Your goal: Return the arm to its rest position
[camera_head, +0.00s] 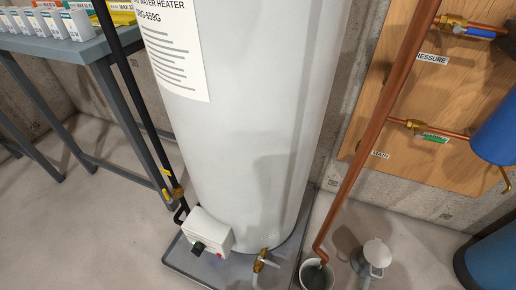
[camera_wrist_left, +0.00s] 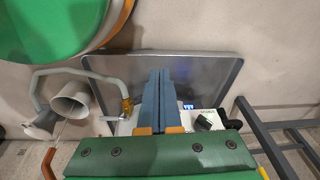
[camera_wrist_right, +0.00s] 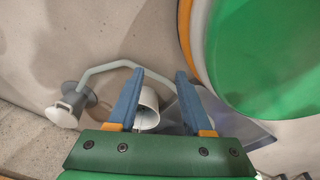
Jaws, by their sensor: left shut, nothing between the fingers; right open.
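Neither of my grippers shows in the head view. In the left wrist view my left gripper (camera_wrist_left: 160,72) has its two blue fingers pressed together, with nothing between them. The metal tray (camera_wrist_left: 225,66) and part of the white control box (camera_wrist_left: 213,117) lie beyond the fingers. In the right wrist view my right gripper (camera_wrist_right: 160,72) is open, with its blue fingers spread and nothing held. A pale cup (camera_wrist_right: 148,108) shows beyond and between these fingers, partly hidden by the gripper.
The water heater (camera_head: 245,120) stands on a tray, with a control box (camera_head: 205,232) and brass drain valve (camera_head: 260,258) low down. A copper pipe (camera_head: 370,150) ends at a cup (camera_head: 317,276). A workbench (camera_head: 70,46) is left; a blue tank (camera_head: 495,135) and valve board (camera_head: 385,85) right.

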